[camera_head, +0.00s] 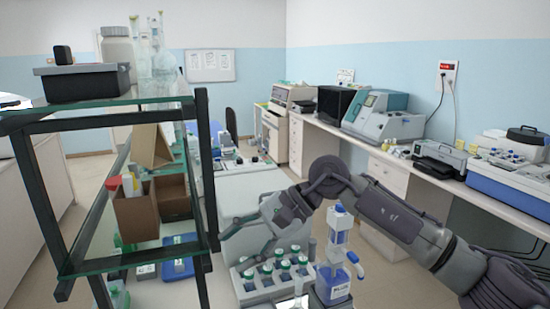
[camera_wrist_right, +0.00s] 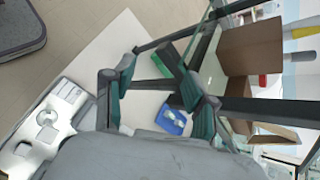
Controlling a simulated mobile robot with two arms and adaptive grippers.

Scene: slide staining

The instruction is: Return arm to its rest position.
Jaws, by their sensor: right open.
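My right arm (camera_head: 395,215) comes in from the right side of the head view and bends at a raised joint. Its gripper (camera_head: 240,245) reaches left, near the glass shelf unit and above the level of the tube rack. In the wrist view the two fingers (camera_wrist_right: 150,55) are spread apart with nothing between them. My left gripper does not show in either view.
A shelf unit (camera_head: 205,170) holds a cardboard box (camera_head: 137,212) on the left. A bench with instruments (camera_head: 384,118) runs along the right wall.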

